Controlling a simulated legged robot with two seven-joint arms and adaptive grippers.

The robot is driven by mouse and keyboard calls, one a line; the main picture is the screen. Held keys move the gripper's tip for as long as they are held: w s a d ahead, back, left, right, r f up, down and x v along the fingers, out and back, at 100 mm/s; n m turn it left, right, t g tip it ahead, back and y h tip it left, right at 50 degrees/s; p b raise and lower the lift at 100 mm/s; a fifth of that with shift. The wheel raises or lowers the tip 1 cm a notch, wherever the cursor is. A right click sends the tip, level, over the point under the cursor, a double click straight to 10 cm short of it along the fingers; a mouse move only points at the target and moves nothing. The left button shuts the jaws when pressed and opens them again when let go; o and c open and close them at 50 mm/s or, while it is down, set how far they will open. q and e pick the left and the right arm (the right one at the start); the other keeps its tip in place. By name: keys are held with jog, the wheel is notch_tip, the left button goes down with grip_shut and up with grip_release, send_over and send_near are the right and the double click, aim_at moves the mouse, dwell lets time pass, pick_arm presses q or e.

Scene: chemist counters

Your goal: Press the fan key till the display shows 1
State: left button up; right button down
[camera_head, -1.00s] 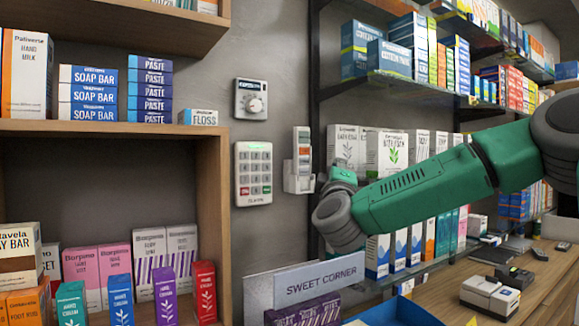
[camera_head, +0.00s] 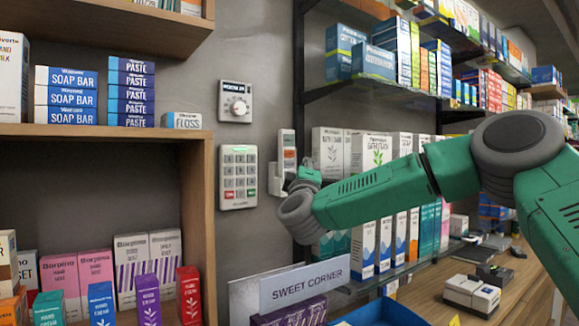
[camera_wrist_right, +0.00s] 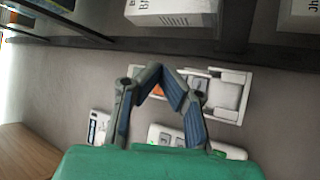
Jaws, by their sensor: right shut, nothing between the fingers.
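A slim white remote (camera_head: 287,146) with an orange patch stands in a white wall holder (camera_head: 275,180). Its display and key labels are too small to read, so I cannot tell which key is the fan key. My right gripper (camera_head: 303,178) is just right of the holder and covers part of it. In the right wrist view my right gripper (camera_wrist_right: 161,69) is shut and empty, its fingertips meeting. There the holder (camera_wrist_right: 232,96) lies behind the fingers, with the orange patch (camera_wrist_right: 157,91) between them. I cannot tell whether the fingertips touch anything. My left gripper is not in view.
A white keypad (camera_head: 238,178) and a dial thermostat (camera_head: 235,101) are on the wall left of the holder. A wooden shelf (camera_head: 195,230) stands further left. Stocked glass shelves (camera_head: 370,87) are at right, above a wooden counter (camera_head: 420,292). A sign (camera_head: 304,283) reads SWEET CORNER.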

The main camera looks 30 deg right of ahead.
aim_at(289, 164)
jog(key=w+p, duration=0.2)
jog(key=w, duration=0.1)
jog(key=shift+w+a, duration=0.15)
jog(key=shift+w, duration=0.25)
